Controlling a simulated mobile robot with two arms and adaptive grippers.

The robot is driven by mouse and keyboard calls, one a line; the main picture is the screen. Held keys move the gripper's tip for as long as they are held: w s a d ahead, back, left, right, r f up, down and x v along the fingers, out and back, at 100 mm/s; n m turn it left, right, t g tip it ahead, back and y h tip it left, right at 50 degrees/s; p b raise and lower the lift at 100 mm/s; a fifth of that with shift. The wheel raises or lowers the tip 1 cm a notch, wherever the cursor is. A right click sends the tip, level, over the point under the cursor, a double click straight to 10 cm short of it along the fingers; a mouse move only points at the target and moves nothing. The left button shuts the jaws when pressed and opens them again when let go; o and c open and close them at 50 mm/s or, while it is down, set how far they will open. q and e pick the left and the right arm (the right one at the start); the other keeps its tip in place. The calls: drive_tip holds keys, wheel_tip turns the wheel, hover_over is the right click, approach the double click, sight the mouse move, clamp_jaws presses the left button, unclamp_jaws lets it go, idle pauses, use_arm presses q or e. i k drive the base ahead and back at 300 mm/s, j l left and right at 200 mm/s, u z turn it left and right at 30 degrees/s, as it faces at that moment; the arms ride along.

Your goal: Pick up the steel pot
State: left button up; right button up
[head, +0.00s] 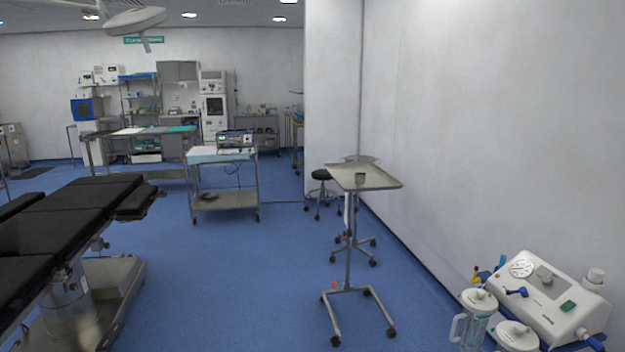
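A small grey metal pot (360,178) stands on the flat top of a wheeled instrument stand (378,186), right of the picture's middle. It is small at this distance, and its inside cannot be made out. Neither of my grippers shows in the head view, and nothing is seen touching the pot.
A black operating table (62,222) fills the left. A medical machine with jars (545,290) is at the lower right by the white wall. A stool (321,176) and a wheeled cart (224,158) stand farther back. The blue floor (235,285) is clear in the middle.

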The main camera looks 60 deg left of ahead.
sight(361, 177)
drive_tip(key=u, duration=1.85)
drive_tip(key=i, duration=0.05)
